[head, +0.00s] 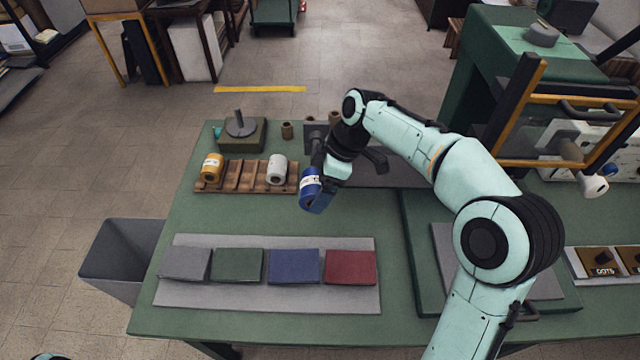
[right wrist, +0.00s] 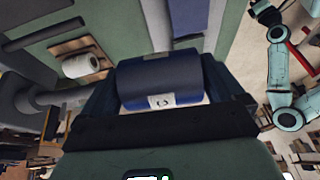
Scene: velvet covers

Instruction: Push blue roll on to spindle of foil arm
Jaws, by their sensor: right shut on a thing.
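My right gripper (head: 311,192) is shut on the blue roll (head: 309,185), which has a white label band. It holds the roll above the green table, left of the arm's elbow. In the right wrist view the blue roll (right wrist: 160,80) lies crosswise between the fingers (right wrist: 160,100). A grey rod with a wider collar (right wrist: 60,98), perhaps the foil arm's spindle, shows left of the roll, apart from it. In the head view a dark grey bracket (head: 375,158) stands partly hidden behind my right arm. My left arm shows in the right wrist view; its gripper (right wrist: 266,12) is too small to read.
A wooden rack (head: 245,178) holds a yellow roll (head: 211,167) and a white roll (head: 277,169). A grey mat (head: 190,297) carries several coloured pads. A grey bin (head: 120,255) stands left of the table. A green press (head: 480,80) stands at the right.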

